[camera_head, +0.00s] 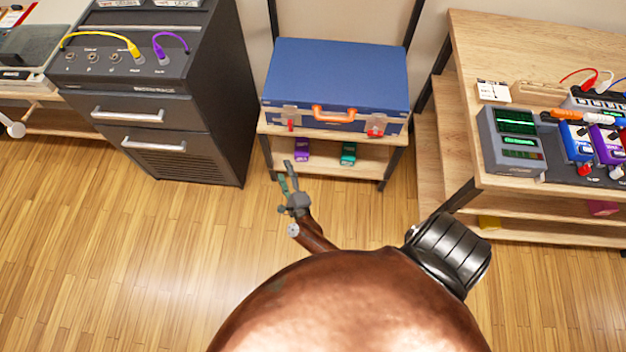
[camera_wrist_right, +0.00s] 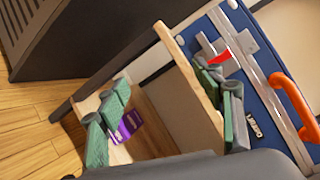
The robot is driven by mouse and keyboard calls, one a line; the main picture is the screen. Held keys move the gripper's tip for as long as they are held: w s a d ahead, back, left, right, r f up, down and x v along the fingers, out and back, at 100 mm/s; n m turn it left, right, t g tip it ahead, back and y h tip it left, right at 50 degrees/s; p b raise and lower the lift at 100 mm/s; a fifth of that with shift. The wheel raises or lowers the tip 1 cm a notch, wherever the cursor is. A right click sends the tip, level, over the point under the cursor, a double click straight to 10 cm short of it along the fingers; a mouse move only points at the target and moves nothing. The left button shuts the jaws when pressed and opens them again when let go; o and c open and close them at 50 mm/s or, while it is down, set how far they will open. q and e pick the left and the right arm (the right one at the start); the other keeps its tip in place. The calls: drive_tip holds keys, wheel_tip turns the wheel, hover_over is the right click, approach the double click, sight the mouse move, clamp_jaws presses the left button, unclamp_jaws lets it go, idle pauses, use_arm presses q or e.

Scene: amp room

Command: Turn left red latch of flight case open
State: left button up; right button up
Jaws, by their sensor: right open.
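The blue flight case (camera_head: 335,72) lies closed on a small wooden shelf unit, with an orange handle (camera_head: 333,114) on its front. Its left red latch (camera_head: 291,125) sits on a metal plate left of the handle. In the right wrist view the red latch (camera_wrist_right: 220,58) shows at the upper right, just above one fingertip; I cannot tell whether they touch. My right gripper (camera_head: 288,177) is open and empty, in front of and below the latch in the head view; its green-padded fingers (camera_wrist_right: 165,112) are spread wide in the wrist view. My left gripper is out of view.
A right red latch (camera_head: 376,131) is on the case. Purple (camera_head: 302,151) and green (camera_head: 348,154) boxes stand on the lower shelf. A dark amp cabinet (camera_head: 160,110) stands left; a wooden table (camera_head: 530,60) with pedals stands right. Floor in front is clear.

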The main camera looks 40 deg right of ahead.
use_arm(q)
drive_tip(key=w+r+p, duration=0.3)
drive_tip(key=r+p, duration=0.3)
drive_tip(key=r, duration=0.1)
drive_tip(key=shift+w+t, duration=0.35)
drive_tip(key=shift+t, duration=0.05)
use_arm(e)
drive_tip(key=s+a+f+n+g+y, duration=0.1)
drive_tip(key=s+f+n+g+y, duration=0.1)
drive_tip(key=s+f+n, duration=0.5)
drive_tip(key=s+a+f+n+g+y, duration=0.2)
drive_tip(key=s+f+n+y, duration=0.2)
drive_tip(key=s+f+n, duration=0.3)
drive_tip(key=shift+s+a+f+g, duration=0.25)
drive_tip(key=shift+s+g, duration=0.15)
drive_tip(key=shift+s, duration=1.15)
drive_tip(key=shift+r, duration=0.1)
